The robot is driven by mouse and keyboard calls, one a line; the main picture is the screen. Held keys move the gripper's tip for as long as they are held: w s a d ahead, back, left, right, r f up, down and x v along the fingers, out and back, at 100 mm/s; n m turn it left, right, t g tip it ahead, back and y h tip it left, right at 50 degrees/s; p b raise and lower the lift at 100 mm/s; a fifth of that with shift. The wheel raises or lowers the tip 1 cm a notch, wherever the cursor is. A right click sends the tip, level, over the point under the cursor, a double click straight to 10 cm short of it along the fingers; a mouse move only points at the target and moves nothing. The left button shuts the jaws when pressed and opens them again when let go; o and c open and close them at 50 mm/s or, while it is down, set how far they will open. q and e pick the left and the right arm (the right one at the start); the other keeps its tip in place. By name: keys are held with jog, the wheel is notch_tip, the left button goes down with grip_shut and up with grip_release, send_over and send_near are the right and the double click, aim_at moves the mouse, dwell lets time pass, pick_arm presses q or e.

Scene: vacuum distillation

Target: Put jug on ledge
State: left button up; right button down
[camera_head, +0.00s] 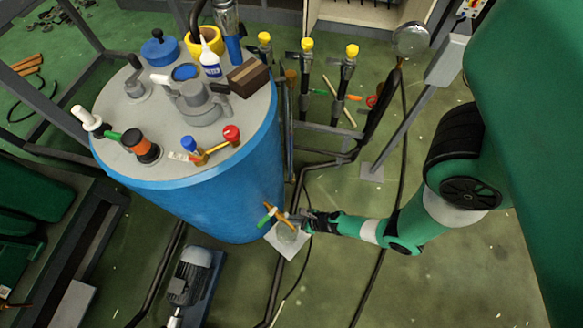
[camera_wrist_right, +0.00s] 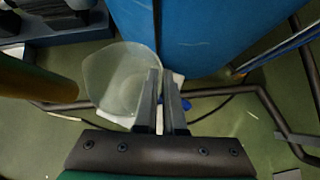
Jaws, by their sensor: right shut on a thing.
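The jug (camera_wrist_right: 118,78) is translucent and open-topped, seen from above in the right wrist view. In the head view the jug (camera_head: 287,232) shows small and pale beside the blue tank's lower side. My right gripper (camera_head: 309,216) is shut on the jug's side; its two fingers (camera_wrist_right: 162,80) are close together at the jug's right edge. The exact grip spot is hard to make out. A white square ledge (camera_head: 291,247) shows under the jug in the head view. I cannot tell whether the jug touches it. My left gripper is not in view.
A brass tap with a green end (camera_head: 268,215) juts from the blue tank (camera_head: 215,205) just above the jug. A pump motor (camera_head: 192,278) stands on the floor to the left. Dark pipes (camera_head: 278,285) run along the floor. Valves with yellow caps (camera_head: 307,45) stand behind.

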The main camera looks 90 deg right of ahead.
jog(key=shift+s+a+f, duration=0.25)
jog(key=shift+s+f, duration=0.05)
jog(key=shift+w+f, duration=0.1)
jog(key=shift+f, duration=0.05)
jog(key=c, duration=1.1)
grip_release()
jog(key=shift+d, duration=0.1)
jog(key=shift+o, duration=0.5)
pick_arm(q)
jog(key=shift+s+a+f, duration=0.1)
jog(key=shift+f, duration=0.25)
